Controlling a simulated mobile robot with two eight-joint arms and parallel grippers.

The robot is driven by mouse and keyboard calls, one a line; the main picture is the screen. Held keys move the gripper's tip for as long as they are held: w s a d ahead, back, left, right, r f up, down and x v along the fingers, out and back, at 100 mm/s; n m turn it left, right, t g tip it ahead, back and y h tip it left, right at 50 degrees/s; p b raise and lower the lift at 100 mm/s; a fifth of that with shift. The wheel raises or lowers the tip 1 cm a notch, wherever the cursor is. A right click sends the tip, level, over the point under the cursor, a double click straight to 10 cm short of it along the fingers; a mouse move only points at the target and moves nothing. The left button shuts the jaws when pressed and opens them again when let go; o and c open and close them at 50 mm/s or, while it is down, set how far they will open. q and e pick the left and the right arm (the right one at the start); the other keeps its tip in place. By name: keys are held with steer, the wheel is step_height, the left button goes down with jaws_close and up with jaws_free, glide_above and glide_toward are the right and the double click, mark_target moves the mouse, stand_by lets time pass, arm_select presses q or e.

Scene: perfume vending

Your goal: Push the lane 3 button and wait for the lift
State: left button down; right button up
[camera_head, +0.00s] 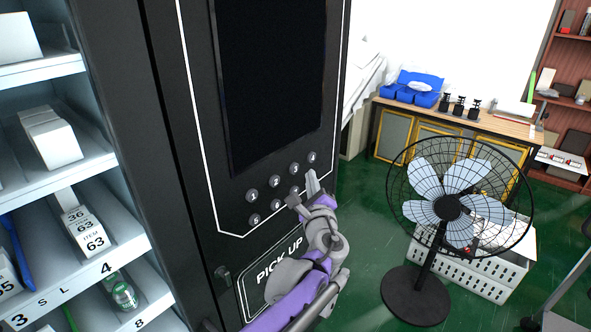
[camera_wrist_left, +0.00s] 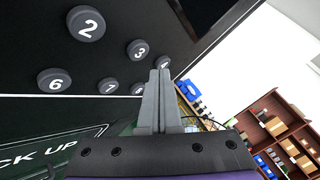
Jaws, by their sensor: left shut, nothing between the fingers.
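The lane 3 button (camera_head: 294,169) is a small round grey button in the upper row on the black vending machine panel. It also shows in the left wrist view (camera_wrist_left: 138,50), marked 3, left of my fingertips. My left gripper (camera_head: 308,186) is shut and empty, its fingertips close to the panel, below and right of button 3. In the left wrist view its fingertips (camera_wrist_left: 160,74) overlap the edge of button 4 (camera_wrist_left: 164,61) and lie beside button 8 (camera_wrist_left: 138,89). I cannot tell whether they touch anything. No lift is visible. My right gripper is not in view.
A dark screen (camera_head: 272,80) sits above the buttons, and a PICK UP hatch (camera_head: 280,262) below. Shelves of goods (camera_head: 75,160) stand left. A fan (camera_head: 447,207) and a white crate (camera_head: 482,262) stand on the green floor at right, with a desk (camera_head: 470,118) behind.

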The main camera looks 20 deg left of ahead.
mark_target(299, 166)
arm_select(q)
steer(key=shift+w+a, duration=0.35)
steer(key=shift+a, duration=0.5)
steer(key=shift+a, duration=0.1)
stand_by(1.4)
steer(key=shift+w+a, duration=0.2)
steer(key=shift+a, duration=0.1)
steer(key=shift+w+a+p, duration=0.1)
steer(key=shift+a+p, duration=0.3)
stand_by(0.6)
steer(key=shift+d, duration=0.1)
steer(key=shift+s+d, duration=0.3)
steer(key=shift+d, duration=0.35)
steer(key=shift+d, duration=0.1)
steer(key=d, duration=0.1)
steer(key=s+d, duration=0.1)
steer(key=d, duration=0.2)
steer(key=shift+s+d, duration=0.3)
steer(key=shift+s, duration=0.05)
